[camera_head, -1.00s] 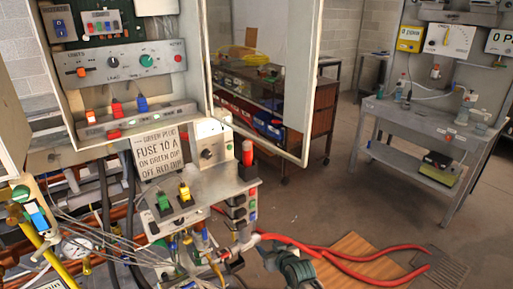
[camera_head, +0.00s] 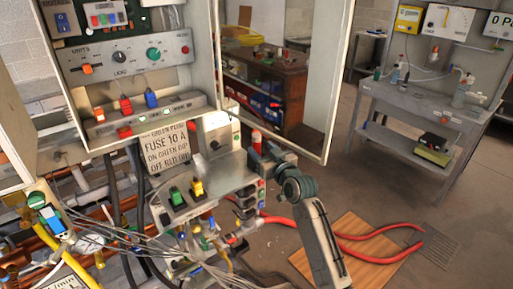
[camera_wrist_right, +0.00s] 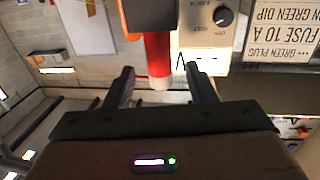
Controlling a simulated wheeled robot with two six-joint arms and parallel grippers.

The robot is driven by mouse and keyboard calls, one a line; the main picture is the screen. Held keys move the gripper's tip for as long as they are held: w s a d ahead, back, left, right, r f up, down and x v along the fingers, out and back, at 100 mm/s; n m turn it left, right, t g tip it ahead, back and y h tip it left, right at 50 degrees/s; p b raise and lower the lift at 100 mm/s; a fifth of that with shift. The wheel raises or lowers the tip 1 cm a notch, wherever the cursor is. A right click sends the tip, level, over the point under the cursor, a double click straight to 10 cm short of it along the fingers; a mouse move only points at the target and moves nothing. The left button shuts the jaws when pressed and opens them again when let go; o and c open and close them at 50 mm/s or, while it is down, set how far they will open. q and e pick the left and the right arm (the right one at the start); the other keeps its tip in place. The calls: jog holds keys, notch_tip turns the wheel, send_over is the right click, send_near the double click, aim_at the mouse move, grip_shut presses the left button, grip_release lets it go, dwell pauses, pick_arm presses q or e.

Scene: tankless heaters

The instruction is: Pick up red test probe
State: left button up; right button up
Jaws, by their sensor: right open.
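The red test probe (camera_head: 257,140) stands upright in a dark holder at the right end of the grey shelf under the cabinet. It has a red body with a pale tip, and my gripper hides its lower part in the head view. My right gripper (camera_head: 264,156) is at the probe, coming from the front right. In the right wrist view the red probe (camera_wrist_right: 158,55) lies between the lines of the two open fingers of the gripper (camera_wrist_right: 158,72), with a gap on each side. I cannot tell how deep it sits between them. My left gripper is not in view.
A sign (camera_head: 166,148) reading "FUSE 10 A" stands left of the probe, beside a grey box with a black knob (camera_head: 215,145). Green (camera_head: 177,196) and yellow (camera_head: 197,187) plugs sit on the shelf. The open cabinet door (camera_head: 335,80) hangs just behind my gripper.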

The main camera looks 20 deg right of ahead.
aim_at(259, 144)
jog(key=w, duration=0.1)
jog(key=w+p, duration=0.1)
jog(key=w, duration=0.1)
jog(key=shift+w+a+r+p, duration=0.2)
jog(key=shift+a+p, duration=0.1)
jog(key=shift+p, duration=0.1)
jog(key=shift+w+a+f, duration=0.15)
jog(key=shift+w+f, duration=0.05)
jog(key=shift+w, duration=0.4)
jog(key=c, duration=1.1)
jog(key=shift+o, duration=0.2)
jog(key=shift+r, duration=0.1)
